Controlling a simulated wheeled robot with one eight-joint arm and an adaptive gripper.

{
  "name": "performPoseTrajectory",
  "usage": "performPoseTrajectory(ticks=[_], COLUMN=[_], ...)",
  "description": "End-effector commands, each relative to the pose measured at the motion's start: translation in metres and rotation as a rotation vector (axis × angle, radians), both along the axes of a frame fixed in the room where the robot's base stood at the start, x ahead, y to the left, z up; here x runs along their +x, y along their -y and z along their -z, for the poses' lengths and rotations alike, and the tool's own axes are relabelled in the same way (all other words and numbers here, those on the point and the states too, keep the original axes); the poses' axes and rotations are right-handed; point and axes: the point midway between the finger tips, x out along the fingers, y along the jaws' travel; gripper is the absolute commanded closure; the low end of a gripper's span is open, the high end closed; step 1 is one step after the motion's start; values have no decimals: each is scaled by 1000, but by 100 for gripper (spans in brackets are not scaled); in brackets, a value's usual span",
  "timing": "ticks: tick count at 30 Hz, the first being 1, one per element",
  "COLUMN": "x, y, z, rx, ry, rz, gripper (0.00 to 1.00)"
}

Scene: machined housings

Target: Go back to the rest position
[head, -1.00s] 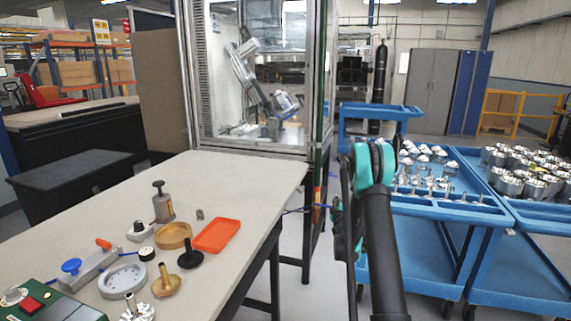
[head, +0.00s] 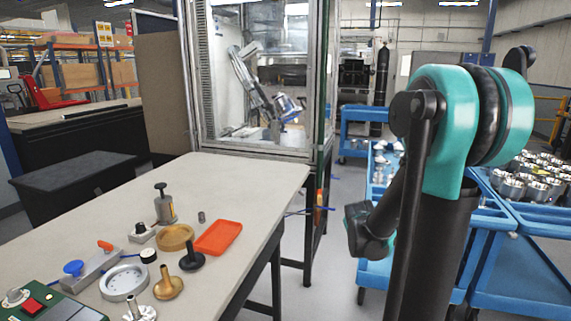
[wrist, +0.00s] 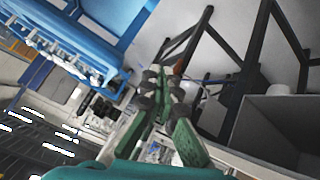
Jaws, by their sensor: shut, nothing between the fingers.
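My gripper (wrist: 162,78) is in the wrist view, its green and dark fingers close together with nothing between them. It is clear of the table and touches nothing that I can see. In the head view my arm rises on the right, with a large teal joint at its top and a smaller teal part low at its left. The fingers cannot be made out in the head view.
A worktable (head: 95,226) at left holds an orange tray (head: 218,238), a hand-pump-like tool (head: 164,205) and several metal parts. A glazed machine enclosure (head: 262,85) stands behind it. Blue carts (head: 530,262) with metal housings stand at right, partly behind my arm. Floor shows between table and carts.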

Motion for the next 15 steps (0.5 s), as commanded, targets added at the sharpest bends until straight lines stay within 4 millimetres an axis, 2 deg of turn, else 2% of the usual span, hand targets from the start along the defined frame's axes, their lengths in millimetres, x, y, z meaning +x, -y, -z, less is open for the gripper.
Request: performPoseTrajectory(ticks=[1,9,12,15], x=[-24,-146,-188,-221], y=[-4,-30,-40,-48], z=[3,30,42,52], rx=[26,175,225,262], ry=[-32,-229,-297,-353], rz=[10,62,76,86], gripper=[100,100,100,100])
